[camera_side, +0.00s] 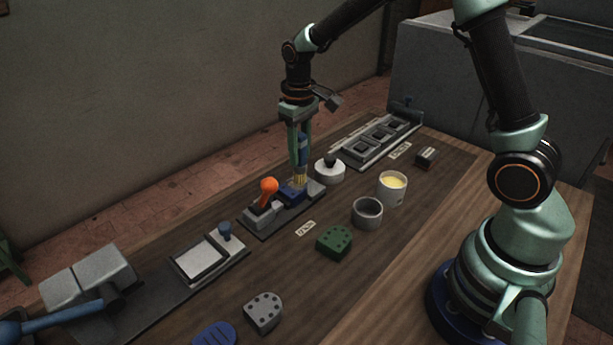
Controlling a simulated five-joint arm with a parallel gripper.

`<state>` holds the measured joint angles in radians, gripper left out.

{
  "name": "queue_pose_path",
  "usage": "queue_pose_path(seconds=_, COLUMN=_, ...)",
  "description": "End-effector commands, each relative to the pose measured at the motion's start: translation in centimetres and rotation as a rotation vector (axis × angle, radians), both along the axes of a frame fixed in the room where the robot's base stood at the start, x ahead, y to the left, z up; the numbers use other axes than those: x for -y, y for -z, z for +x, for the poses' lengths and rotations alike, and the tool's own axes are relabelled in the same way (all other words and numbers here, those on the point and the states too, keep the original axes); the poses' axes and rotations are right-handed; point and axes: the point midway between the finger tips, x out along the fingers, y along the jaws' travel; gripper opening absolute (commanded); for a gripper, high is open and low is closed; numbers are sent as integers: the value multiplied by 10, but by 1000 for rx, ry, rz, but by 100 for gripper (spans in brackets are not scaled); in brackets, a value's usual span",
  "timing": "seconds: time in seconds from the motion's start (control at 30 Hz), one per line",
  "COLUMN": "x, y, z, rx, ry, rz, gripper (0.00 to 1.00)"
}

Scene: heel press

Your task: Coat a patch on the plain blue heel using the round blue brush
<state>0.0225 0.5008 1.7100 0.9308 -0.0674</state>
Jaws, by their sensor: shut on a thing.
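My gripper (300,138) is shut on the blue brush (303,153) and holds it upright, bristles down. The pale yellow bristles (300,181) are right at the top of a blue heel (290,194). I cannot tell whether they touch it. This heel sits in a dark holder (264,229) with an orange-knobbed lever at its left. Its surface is partly hidden by the brush, so any coating on it cannot be made out. Another blue heel (215,335), with grooves, lies at the bottom edge of the picture.
A white pot of yellow stuff (392,189), an empty grey cup (367,213) and a white round pot with a black knob (329,171) stand nearby. A green heel (334,242) and grey heel (263,312) lie in front. A slotted rack (376,142) stands behind.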

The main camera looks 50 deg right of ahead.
Motion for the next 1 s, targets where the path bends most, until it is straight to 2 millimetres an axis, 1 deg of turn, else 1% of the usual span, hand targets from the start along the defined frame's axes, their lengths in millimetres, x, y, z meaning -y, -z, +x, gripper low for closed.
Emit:
queue_pose_path(seconds=0.03, x=-6, y=0, z=0, rx=0, ry=-3, rz=0, gripper=0)
queue_pose_path(seconds=0.63, x=-60, y=2, z=0, rx=0, ry=-3, rz=0, gripper=0)
queue_pose_path(seconds=0.7, x=-51, y=1, z=0, rx=0, ry=3, rz=0, gripper=0)
queue_pose_path(seconds=1.0, x=-23, y=1, z=0, rx=0, ry=3, rz=0, gripper=0)
